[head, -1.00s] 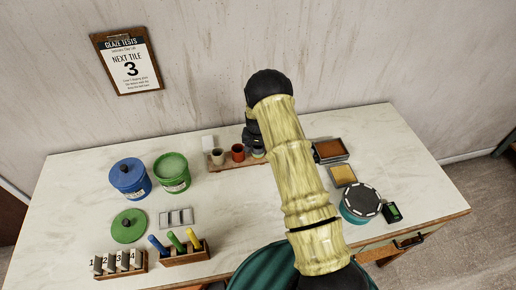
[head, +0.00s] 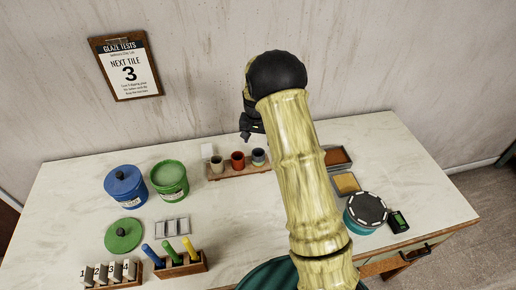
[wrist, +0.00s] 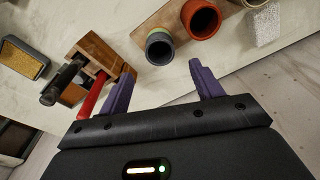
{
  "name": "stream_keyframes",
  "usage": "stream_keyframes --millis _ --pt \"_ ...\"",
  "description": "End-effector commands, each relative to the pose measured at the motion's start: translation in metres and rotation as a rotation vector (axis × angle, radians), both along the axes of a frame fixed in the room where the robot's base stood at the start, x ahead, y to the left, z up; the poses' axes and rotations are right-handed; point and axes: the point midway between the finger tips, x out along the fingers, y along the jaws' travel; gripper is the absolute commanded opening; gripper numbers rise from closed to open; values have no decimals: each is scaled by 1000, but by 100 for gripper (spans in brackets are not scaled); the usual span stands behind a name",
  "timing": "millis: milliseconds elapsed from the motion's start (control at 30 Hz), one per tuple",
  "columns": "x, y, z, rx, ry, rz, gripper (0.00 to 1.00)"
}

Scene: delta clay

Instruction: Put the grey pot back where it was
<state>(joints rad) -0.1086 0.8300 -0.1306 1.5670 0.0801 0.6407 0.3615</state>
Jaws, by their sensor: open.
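The grey pot (head: 258,156), with a dark mouth, stands upright at the right end of a small wooden board (head: 226,173). In the wrist view the grey pot (wrist: 159,52) shows greenish and yellowish bands and sits just beyond my fingertips, apart from them. My gripper (wrist: 162,72) is open and empty. In the head view my gripper (head: 246,133) is raised behind and above the board, partly hidden by my arm. A red-orange pot (head: 238,161) stands beside the grey pot, with a pale pot (head: 217,164) at the board's left end.
A white block (head: 207,150) stands behind the board. A wooden holder (wrist: 97,55) with a red-handled tool (wrist: 90,95) is close to my left finger in the wrist view. Blue (head: 125,186) and green (head: 169,180) buckets stand left.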

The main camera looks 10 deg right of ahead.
Motion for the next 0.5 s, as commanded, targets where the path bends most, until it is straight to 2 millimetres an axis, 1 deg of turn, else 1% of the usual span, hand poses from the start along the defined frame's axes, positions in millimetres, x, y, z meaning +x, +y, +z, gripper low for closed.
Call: stream_keyframes --millis 167,500 --pt "-1 0 10 -1 0 0 65" --pt "-1 0 11 -1 0 0 65"
